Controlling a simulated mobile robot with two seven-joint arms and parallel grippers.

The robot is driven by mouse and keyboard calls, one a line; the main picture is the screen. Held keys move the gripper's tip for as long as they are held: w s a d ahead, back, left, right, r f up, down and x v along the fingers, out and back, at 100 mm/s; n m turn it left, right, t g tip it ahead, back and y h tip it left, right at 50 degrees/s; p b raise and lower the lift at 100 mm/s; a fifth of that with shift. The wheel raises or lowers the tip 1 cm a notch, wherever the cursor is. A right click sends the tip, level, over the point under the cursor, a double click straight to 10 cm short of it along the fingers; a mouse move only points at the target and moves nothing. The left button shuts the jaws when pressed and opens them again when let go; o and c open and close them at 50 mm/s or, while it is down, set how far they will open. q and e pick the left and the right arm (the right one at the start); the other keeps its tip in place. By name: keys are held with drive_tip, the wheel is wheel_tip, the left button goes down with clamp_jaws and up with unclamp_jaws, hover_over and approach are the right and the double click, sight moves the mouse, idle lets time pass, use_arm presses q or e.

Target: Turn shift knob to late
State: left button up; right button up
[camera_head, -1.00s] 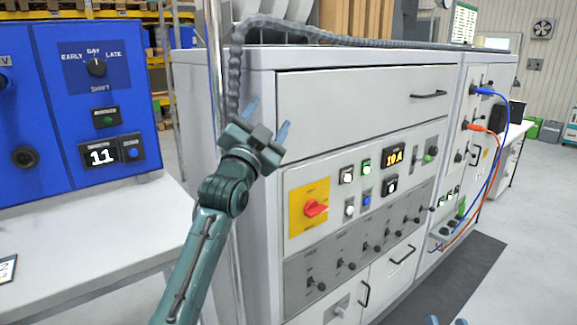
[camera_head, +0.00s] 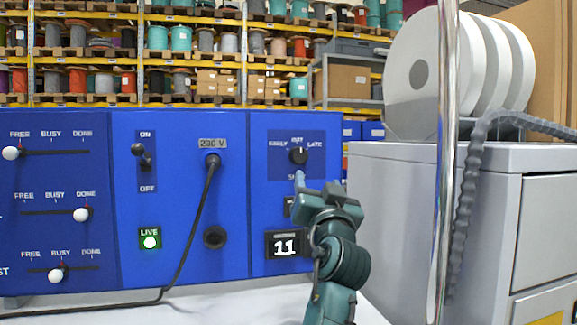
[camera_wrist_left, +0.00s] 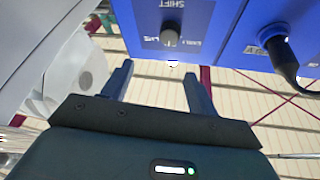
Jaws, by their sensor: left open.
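The black shift knob (camera_head: 298,156) is on the right blue panel in the head view, under the labels EARLY, DAY and LATE. Its pale mark points up, about at DAY. In the left wrist view, where the panel appears upside down, the knob (camera_wrist_left: 171,36) is beyond the fingertips, roughly between them. My left gripper (camera_head: 318,184) is open and empty, just below the knob in the head view. Its two fingers (camera_wrist_left: 158,74) are spread in the left wrist view and appear apart from the knob. The gripper partly hides the panel below the knob. My right gripper is out of view.
A black cable (camera_head: 195,215) hangs from the 230 V socket, left of the gripper. A chrome pole (camera_head: 443,200) and a grey cabinet (camera_head: 490,230) stand to the right. A counter (camera_head: 286,245) reads 11. Sliders are at left; shelves of reels are behind.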

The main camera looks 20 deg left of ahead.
sight(300, 157)
use_arm(q)
drive_tip(key=shift+n+g+y, duration=0.4)
drive_tip(key=shift+n+y, duration=0.1)
drive_tip(key=shift+y, duration=0.2)
drive_tip(key=p+x, duration=0.1)
drive_tip(key=x, duration=0.3)
drive_tip(key=p+x, duration=0.1)
drive_tip(key=x, duration=0.2)
drive_tip(key=a+p+x, duration=0.1)
drive_tip(key=p+x, duration=0.1)
drive_tip(key=x, duration=0.2)
drive_tip(key=shift+w+a+f, duration=0.15)
drive_tip(key=shift+a+f, duration=0.05)
drive_tip(key=shift+a, duration=0.05)
drive_tip(key=shift+x, duration=0.9)
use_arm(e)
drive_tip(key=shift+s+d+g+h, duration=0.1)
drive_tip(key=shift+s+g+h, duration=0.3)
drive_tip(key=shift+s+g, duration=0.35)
use_arm(q)
drive_tip(key=shift+f, duration=0.1)
drive_tip(key=shift+c, duration=0.2)
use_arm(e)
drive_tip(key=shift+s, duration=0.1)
use_arm(q)
drive_tip(key=c, duration=1)
